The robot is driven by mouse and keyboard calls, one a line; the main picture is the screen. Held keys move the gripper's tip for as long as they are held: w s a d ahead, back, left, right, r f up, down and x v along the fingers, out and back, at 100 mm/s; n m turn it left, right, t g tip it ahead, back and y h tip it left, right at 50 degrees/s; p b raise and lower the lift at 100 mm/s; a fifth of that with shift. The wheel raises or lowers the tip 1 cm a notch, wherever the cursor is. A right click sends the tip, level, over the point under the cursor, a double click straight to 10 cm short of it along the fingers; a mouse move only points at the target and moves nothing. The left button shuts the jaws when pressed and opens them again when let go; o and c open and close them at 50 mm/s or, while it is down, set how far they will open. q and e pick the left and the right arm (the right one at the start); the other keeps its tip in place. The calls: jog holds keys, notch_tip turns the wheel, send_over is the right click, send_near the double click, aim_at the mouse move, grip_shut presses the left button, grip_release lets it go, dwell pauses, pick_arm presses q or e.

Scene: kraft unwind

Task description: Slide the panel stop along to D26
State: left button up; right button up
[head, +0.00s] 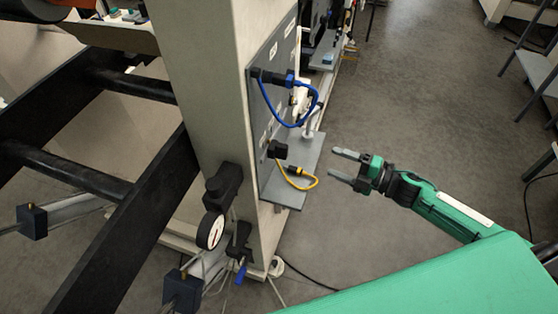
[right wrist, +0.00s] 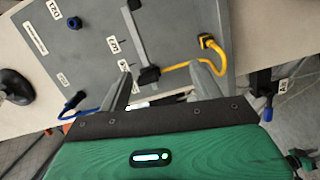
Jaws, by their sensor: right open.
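A grey panel (head: 272,85) is fixed to the side of a beige upright. In the right wrist view the panel (right wrist: 85,55) carries a thin grey rail (right wrist: 138,38) with a black block (right wrist: 148,76) at its lower end, which looks like the panel stop. A black knob-like piece (head: 278,150) in the head view may be the same part. Small white labels (right wrist: 114,44) sit beside the rail, too blurred to read as D26. My left gripper is not seen.
A yellow cable (head: 300,182) loops by the panel's lower part, above a grey shelf (head: 285,192). A blue cable (head: 285,120) loops higher up. The floor right of the panel is mostly clear.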

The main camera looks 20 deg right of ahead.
aim_at(287, 152)
jog(key=s+a+r+n+g+y, duration=0.2)
jog(key=s+a+r+n, duration=0.1)
jog(key=a+r+n, duration=0.15)
jog(key=shift+m, duration=0.45)
jog(key=p+x, duration=0.1)
jog(key=x, duration=0.3)
jog(key=p+x, duration=0.1)
jog(key=x, duration=0.3)
jog(key=p+x, duration=0.1)
jog(key=x, duration=0.3)
jog(key=shift+w+d+r+p, duration=0.1)
jog(key=shift+w+r+p, duration=0.05)
jog(key=shift+r+p, duration=0.2)
jog(key=shift+w+a+f, duration=0.1)
jog(key=shift+w+a, duration=0.2)
jog(key=shift+a, duration=0.2)
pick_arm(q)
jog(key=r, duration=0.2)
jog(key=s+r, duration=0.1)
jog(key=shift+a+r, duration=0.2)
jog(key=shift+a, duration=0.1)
